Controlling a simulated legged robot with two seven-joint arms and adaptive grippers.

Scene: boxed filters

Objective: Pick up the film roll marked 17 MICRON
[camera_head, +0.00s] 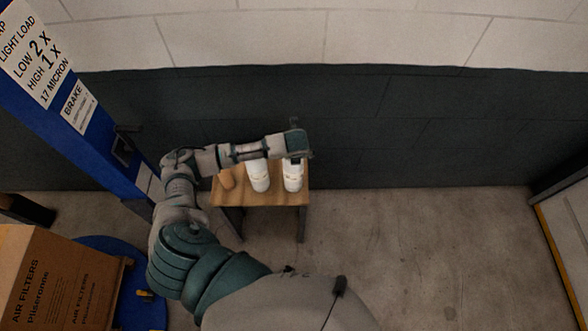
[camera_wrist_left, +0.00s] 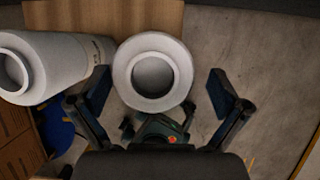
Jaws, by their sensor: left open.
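Two white film rolls stand upright on a small wooden table: the left roll (camera_head: 259,176) and the right roll (camera_head: 293,178). They carry small print too blurred to read, so I cannot tell which is marked 17 MICRON. My left gripper (camera_head: 296,151) is above the right roll and covers its top in the head view. In the left wrist view, the open fingers (camera_wrist_left: 160,88) lie either side of the right roll (camera_wrist_left: 122,72), whose hollow end faces the camera. The left roll (camera_wrist_left: 50,62) lies outside the fingers. My right gripper is out of view.
A blue machine mast (camera_head: 75,92) with a "17 MICRON" label stands left, with an AIR FILTERS carton (camera_head: 60,285) below. The floor right of the table is clear.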

